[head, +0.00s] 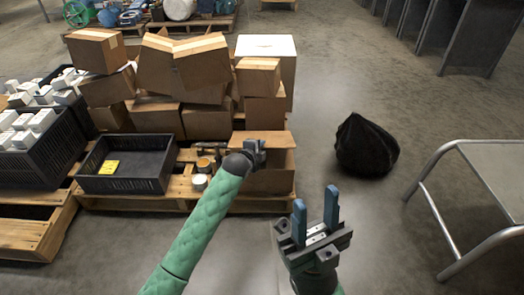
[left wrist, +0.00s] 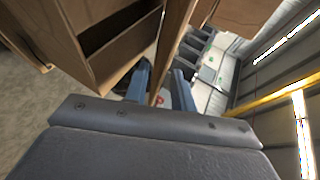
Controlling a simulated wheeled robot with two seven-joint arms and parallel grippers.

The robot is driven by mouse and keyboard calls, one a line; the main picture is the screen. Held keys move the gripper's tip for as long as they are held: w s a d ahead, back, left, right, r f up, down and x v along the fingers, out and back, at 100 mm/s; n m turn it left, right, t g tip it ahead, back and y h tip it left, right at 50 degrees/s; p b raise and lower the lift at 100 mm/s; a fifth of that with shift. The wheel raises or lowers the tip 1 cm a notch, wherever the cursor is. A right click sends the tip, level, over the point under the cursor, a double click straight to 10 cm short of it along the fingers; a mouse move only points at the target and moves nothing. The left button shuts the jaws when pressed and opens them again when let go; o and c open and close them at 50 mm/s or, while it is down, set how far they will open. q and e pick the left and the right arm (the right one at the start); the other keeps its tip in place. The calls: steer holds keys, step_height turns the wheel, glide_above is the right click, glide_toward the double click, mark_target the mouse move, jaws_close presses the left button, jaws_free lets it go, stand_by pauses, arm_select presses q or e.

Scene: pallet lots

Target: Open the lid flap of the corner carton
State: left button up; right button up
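The corner carton (head: 272,182) is a brown box at the near right corner of the loaded pallet. Its lid flap (head: 272,138) shows as a brown panel at the top. In the left wrist view a thin brown panel (left wrist: 173,50), seemingly the flap seen edge-on, runs down between the fingers of my left gripper (left wrist: 160,88). A gap shows between the panel and the right-hand finger, so this gripper looks open around it. In the head view my left gripper (head: 254,150) is at the carton's top, partly covering it. My right gripper (head: 316,220) is open and empty, before the carton.
Stacked cartons (head: 185,75) stand behind. A black crate (head: 125,165) and small cans (head: 200,182) sit left on the pallet (head: 110,203). A black bag (head: 366,146) lies on the floor to the right, near a metal-framed table (head: 490,165). Floor between is clear.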

arm_select(q)
steer(key=shift+w+d+f, duration=0.2)
steer(key=shift+w+d, duration=0.1)
steer(key=shift+w, duration=0.25)
jaws_close()
stand_by(1.1)
